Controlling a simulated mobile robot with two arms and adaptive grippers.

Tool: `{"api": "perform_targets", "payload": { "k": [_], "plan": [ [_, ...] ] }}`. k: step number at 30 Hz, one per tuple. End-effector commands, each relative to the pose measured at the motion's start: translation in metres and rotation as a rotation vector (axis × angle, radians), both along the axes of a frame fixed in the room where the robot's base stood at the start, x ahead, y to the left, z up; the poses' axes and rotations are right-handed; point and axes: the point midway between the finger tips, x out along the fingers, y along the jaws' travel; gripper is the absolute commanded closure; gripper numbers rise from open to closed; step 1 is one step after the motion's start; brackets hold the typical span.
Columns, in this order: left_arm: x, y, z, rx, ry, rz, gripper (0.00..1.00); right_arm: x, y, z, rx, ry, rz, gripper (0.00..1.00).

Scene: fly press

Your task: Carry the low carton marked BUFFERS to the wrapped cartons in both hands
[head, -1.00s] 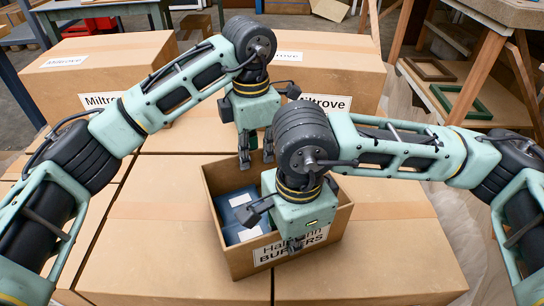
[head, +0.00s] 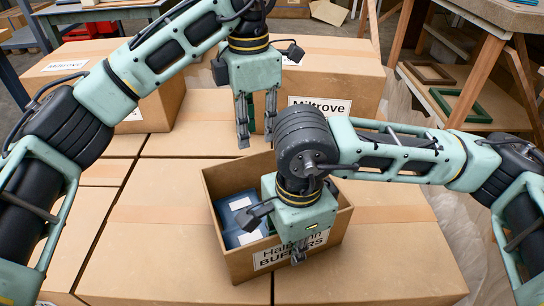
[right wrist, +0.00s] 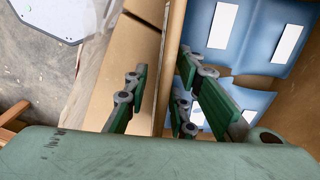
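The low open carton marked BUFFERS (head: 263,262) sits upright on top of the large cartons marked Miltrove (head: 390,262). Blue packs with white labels (head: 238,214) lie inside it; its right part is hidden by my right arm. My left gripper (head: 257,122) is open and empty above the carton tops, just beyond the carton's far wall and apart from it. My right gripper (head: 298,248) is at the near wall beside the label. In the right wrist view its fingers (right wrist: 172,105) are apart, with the carton wall (right wrist: 175,60) between them.
More large cartons (head: 335,72) stand behind, higher than the one under the low carton. A wooden rack with green and brown frames (head: 460,103) stands at the right. Carton tops to the left and right of the low carton are clear.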

Motion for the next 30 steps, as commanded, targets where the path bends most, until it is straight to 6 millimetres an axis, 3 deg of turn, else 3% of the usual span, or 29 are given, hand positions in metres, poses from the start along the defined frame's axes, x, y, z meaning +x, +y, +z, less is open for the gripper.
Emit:
{"api": "perform_targets", "payload": {
  "k": [1, 6, 13, 24, 30],
  "plan": [
    [0.000, 0.000, 0.012, 0.001, -0.004, 0.001, 0.77, 0.000, 0.000, 0.000, 0.000, 0.000, 0.000, 0.77],
    [0.000, 0.000, 0.032, 0.001, -0.002, 0.000, 0.77, 0.000, 0.000, 0.000, 0.000, 0.000, 0.000, 0.77],
    [0.000, 0.000, 0.040, 0.001, 0.000, 0.000, 0.77, 0.001, 0.000, 0.011, 0.001, -0.003, -0.001, 0.77],
    [0.000, 0.000, 0.039, 0.000, 0.000, 0.001, 0.77, 0.001, 0.001, 0.085, 0.002, -0.003, -0.001, 0.77],
    [0.000, 0.000, 0.039, 0.000, 0.000, 0.001, 0.77, 0.001, 0.000, 0.112, 0.000, -0.001, -0.001, 0.77]
  ]
}}
